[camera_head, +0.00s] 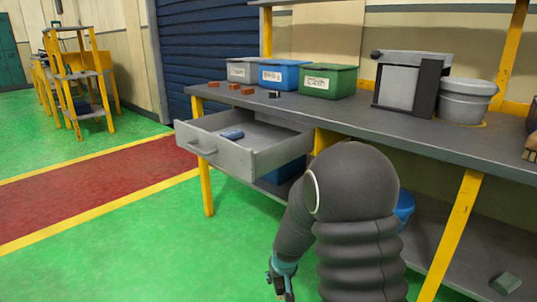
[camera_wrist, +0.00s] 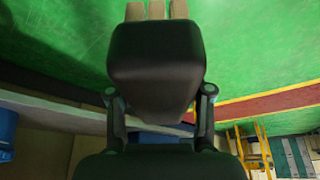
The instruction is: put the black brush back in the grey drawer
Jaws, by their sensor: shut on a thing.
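The black brush (camera_wrist: 155,65) fills the middle of the wrist view, with its tan bristles (camera_wrist: 157,10) at the top edge. My gripper (camera_wrist: 160,108) is shut on it, one finger on each side of the black body. In the head view my gripper (camera_head: 281,280) hangs low at the bottom edge, below and in front of the bench; I cannot make out the brush there. The grey drawer (camera_head: 206,150) is pulled out under the bench's left end. A small blue object (camera_head: 232,134) lies inside it, and the rest of its visible floor is bare.
The bench top (camera_head: 330,112) carries grey, blue and green labelled bins (camera_head: 328,82), several reddish blocks (camera_head: 233,87), a grey machine (camera_head: 408,82) and grey tubs (camera_head: 465,100). A yellow leg (camera_head: 206,188) stands under the drawer. The green floor left of my arm is clear.

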